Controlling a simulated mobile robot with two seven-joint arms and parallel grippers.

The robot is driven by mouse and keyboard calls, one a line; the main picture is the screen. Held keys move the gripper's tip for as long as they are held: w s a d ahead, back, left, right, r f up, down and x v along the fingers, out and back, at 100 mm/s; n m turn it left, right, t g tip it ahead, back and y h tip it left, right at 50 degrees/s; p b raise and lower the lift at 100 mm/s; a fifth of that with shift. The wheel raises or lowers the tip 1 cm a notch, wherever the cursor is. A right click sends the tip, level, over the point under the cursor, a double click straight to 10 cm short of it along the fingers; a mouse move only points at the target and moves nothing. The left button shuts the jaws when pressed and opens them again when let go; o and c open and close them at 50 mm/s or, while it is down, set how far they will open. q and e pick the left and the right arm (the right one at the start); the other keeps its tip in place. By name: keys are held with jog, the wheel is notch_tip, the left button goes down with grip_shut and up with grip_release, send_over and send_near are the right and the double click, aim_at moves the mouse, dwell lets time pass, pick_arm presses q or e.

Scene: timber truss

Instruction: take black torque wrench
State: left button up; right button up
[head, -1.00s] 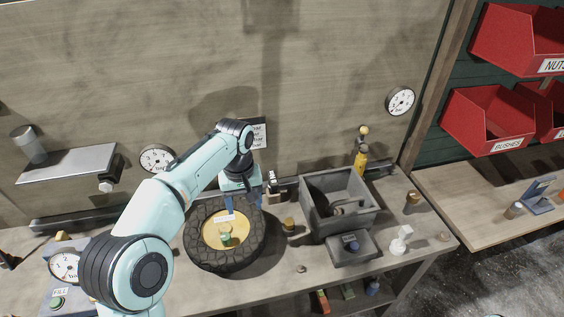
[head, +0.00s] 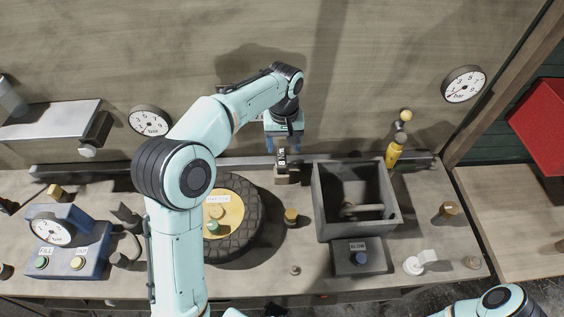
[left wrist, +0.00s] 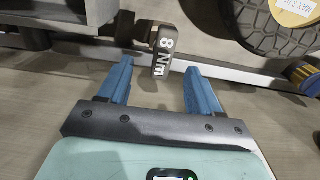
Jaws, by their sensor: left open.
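A dark upright piece with the white marking "8 Nm" (left wrist: 163,52), which looks like the black torque wrench, shows between my finger tips in the left wrist view, slightly beyond them. In the head view the torque wrench (head: 281,158) stands at the wall rail, right of the tyre, directly below my left gripper. My left gripper (left wrist: 160,72) is open, its blue fingers on either side of the marked piece with gaps showing. In the head view the left gripper (head: 284,143) partly covers the wrench's upper end. My right gripper is out of view.
A tyre with a yellow disc (head: 232,210) lies left of the wrench. A dark rail (head: 230,162) runs along the wall. A small brass-topped piece (head: 291,217) stands in front.

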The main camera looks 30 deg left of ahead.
aim_at(281, 156)
pick_arm(q)
notch_tip(281, 156, down, 2)
jog(key=shift+w, duration=0.1)
jog(key=f, duration=0.4)
jog(key=shift+a+b, duration=0.3)
jog(key=shift+a, duration=0.05)
jog(key=shift+f, duration=0.65)
jog(key=shift+r, duration=0.1)
grip_shut()
